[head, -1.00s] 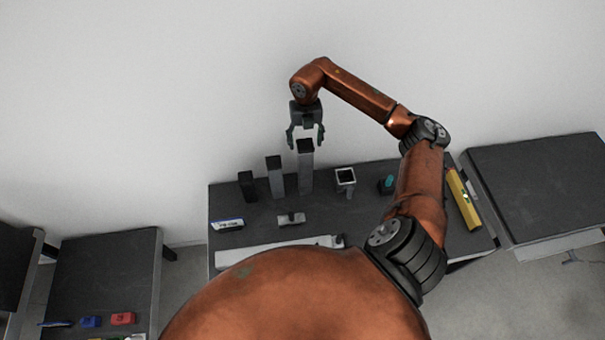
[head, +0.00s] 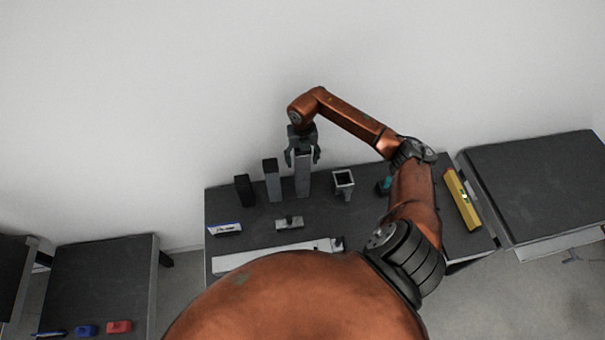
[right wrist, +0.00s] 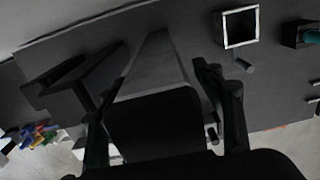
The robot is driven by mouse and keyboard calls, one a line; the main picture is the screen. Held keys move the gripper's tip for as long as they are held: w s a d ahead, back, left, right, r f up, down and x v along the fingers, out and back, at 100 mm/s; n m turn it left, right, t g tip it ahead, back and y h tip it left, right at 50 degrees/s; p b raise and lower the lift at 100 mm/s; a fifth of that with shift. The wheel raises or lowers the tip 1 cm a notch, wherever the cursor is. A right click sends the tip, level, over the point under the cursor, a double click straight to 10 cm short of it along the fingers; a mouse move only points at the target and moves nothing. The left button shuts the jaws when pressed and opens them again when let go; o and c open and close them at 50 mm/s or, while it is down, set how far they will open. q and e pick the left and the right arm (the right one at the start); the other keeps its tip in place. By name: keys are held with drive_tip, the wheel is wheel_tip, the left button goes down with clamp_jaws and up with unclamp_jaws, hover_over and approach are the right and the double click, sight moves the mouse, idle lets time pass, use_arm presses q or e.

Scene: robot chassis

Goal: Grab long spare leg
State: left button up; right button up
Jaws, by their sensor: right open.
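The long spare leg (head: 303,182) is the tallest of three upright posts, grey, standing on the dark table (head: 258,238). My right gripper (head: 302,160) points down over its upper part, with one finger on each side. The jaws are open; I cannot tell whether a finger touches the leg. In the right wrist view the leg (right wrist: 154,66) runs away from the camera between the fingers, its dark top end nearest. My left gripper is not in view.
A medium grey post (head: 272,181) and a short black post (head: 244,191) stand just left of the leg. A square hollow holder (head: 344,183) stands to the right. A small grey part (head: 289,223) lies in front; a yellow level (head: 462,200) lies far right.

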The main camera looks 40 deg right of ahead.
drive_tip(key=shift+f, duration=0.6)
drive_tip(key=shift+c, duration=0.7)
clamp_jaws()
drive_tip(key=shift+w+r, duration=0.1)
drive_tip(key=shift+r, duration=0.05)
